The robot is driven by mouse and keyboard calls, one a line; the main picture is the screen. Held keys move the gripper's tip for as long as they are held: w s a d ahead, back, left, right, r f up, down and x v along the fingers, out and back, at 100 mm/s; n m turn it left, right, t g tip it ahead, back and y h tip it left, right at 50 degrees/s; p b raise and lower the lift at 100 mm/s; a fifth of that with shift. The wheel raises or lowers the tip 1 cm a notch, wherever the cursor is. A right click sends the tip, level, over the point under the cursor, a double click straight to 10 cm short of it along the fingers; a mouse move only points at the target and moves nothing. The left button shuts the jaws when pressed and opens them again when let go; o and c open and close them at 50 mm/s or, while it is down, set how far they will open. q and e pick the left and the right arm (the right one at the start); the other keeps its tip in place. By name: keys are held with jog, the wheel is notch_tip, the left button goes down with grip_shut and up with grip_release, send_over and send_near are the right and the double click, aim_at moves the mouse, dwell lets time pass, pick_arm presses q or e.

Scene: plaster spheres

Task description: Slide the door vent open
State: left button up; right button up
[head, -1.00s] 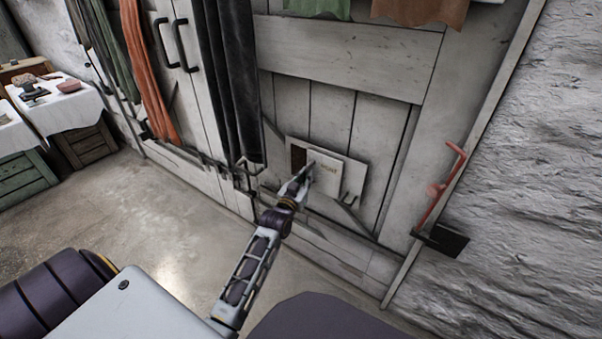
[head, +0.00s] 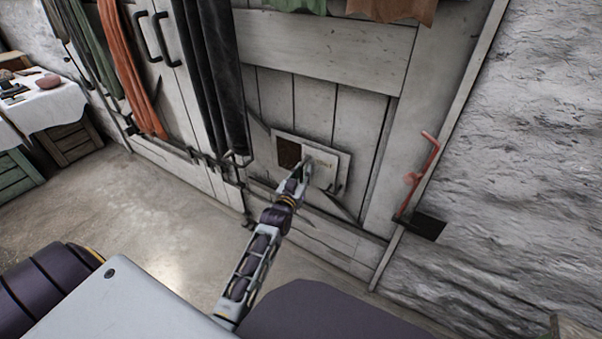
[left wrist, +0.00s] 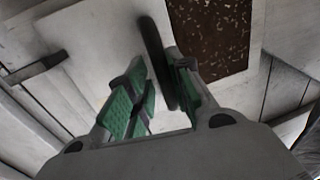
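The door vent is a pale plate (head: 343,158) low on the grey plank door. A dark brown opening (head: 289,153) shows at its left, beside a pale sliding panel (head: 325,168). My left gripper (head: 302,172) is at the panel's left part, hiding some of it. In the left wrist view, the green-padded fingers (left wrist: 157,85) are close together with a dark upright handle (left wrist: 152,42) between them. The handle seems held there. The speckled brown opening (left wrist: 212,35) lies right of the handle, and the pale panel (left wrist: 85,50) lies left. My right gripper is not in view.
Dark cloth (head: 212,75) hangs left of the vent. A red lever (head: 418,180) is on the door frame at right, by a rough stone wall (head: 500,150). A cloth-covered table (head: 50,108) stands far left. The floor (head: 150,220) between is bare.

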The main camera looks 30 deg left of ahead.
pick_arm(q)
jog(key=shift+o, duration=1)
jog(key=shift+d, duration=0.1)
jog(key=shift+s, duration=0.1)
jog(key=shift+s, duration=0.1)
jog(key=s+d, duration=0.1)
jog(key=s, duration=1)
jog(key=shift+s+d, duration=0.15)
jog(key=shift+s, duration=0.1)
